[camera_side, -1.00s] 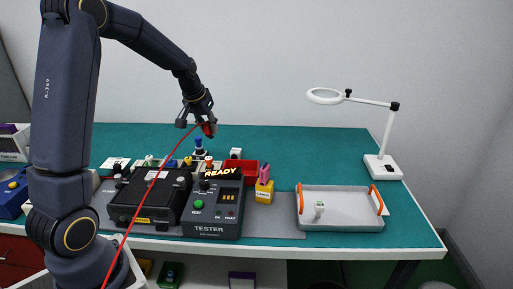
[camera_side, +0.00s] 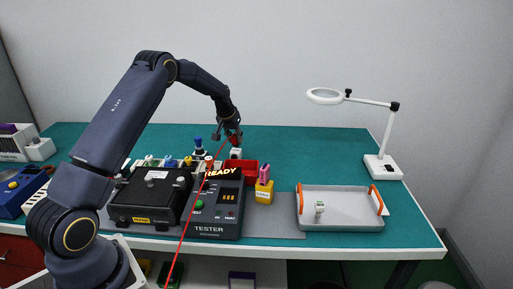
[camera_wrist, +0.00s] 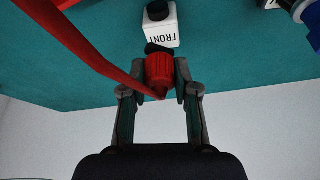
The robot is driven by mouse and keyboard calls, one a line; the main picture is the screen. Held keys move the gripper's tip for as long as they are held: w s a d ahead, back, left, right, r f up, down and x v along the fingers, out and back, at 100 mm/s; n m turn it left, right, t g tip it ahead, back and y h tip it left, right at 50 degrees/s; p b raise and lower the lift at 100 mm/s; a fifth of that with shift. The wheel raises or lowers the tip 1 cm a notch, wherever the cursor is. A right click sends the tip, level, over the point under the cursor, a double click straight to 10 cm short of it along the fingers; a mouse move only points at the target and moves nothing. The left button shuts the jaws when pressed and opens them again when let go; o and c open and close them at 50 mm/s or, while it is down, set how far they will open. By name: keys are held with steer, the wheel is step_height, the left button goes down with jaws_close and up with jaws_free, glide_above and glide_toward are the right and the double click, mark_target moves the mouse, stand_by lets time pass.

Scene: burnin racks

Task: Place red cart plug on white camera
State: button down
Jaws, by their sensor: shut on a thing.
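My gripper (camera_side: 230,136) is shut on the red cart plug (camera_wrist: 159,70), whose red cable runs off to the left in the wrist view. In the side view the red plug (camera_side: 234,140) is just above the white camera (camera_side: 236,154). In the wrist view the white camera (camera_wrist: 161,27), marked FRONT and with a black round part at its far end, lies just beyond the plug's dark tip. I cannot tell whether the tip touches the camera.
A red bin (camera_side: 246,168), a yellow block with a pink top (camera_side: 264,192) and the TESTER box (camera_side: 214,217) stand in front. A black case (camera_side: 150,198) is at left. A grey tray (camera_side: 340,224) and a magnifier lamp (camera_side: 384,166) are at right. The red cable crosses the tester.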

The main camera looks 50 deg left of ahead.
steer(key=shift+f, duration=1.1)
steer(key=shift+s, duration=0.1)
steer(key=shift+f, duration=0.2)
steer(key=c, duration=0.9)
jaws_free()
steer(key=shift+o, duration=0.2)
